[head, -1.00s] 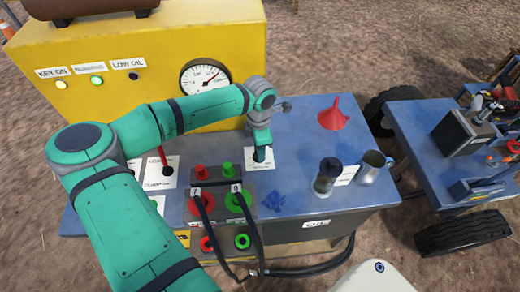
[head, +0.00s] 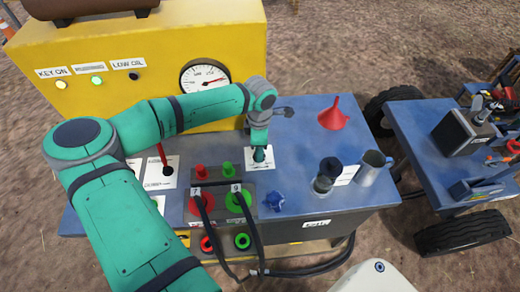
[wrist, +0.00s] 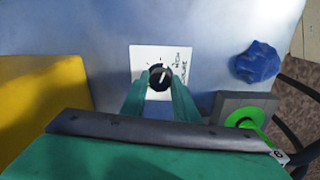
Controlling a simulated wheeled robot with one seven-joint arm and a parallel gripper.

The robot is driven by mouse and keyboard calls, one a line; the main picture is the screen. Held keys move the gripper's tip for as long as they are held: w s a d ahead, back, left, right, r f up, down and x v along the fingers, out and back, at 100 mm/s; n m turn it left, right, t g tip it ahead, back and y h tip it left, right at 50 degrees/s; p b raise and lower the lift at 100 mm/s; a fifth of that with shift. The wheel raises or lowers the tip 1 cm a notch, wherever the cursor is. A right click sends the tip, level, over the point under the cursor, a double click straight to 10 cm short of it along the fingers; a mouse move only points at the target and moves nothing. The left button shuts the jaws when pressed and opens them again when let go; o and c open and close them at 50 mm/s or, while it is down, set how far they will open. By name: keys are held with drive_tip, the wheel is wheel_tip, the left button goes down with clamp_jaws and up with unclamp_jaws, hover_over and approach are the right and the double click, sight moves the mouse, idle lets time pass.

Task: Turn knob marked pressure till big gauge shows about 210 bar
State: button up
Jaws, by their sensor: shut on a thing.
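The black pressure knob (wrist: 157,71) sits on a white label plate (wrist: 147,54) in the wrist view; part of the word "pressure" shows beside it. A white pointer line shows on its top. My gripper (wrist: 159,84) is shut on the knob, one green finger on each side. In the head view my gripper (head: 260,155) points down at the white plate and hides the knob. The big round gauge (head: 205,77) is on the yellow panel. The dial numbers are too small to read surely.
Red and green hose couplings (head: 238,201) stand close in front of my gripper. A blue star-shaped knob (head: 273,200) is to their right. A red funnel (head: 333,114), a dark-topped jar (head: 327,176) and a metal mug (head: 373,167) stand on the right of the blue top.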

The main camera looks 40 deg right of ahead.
drive_tip(key=o, duration=1.1)
drive_tip(key=shift+s+f, duration=0.1)
drive_tip(key=shift+s, duration=0.15)
drive_tip(key=shift+c, duration=0.2)
drive_tip(key=shift+w, duration=0.1)
drive_tip(key=shift+w+r, duration=0.1)
drive_tip(key=shift+r, duration=0.35)
wheel_tip(320, 180, up, 10)
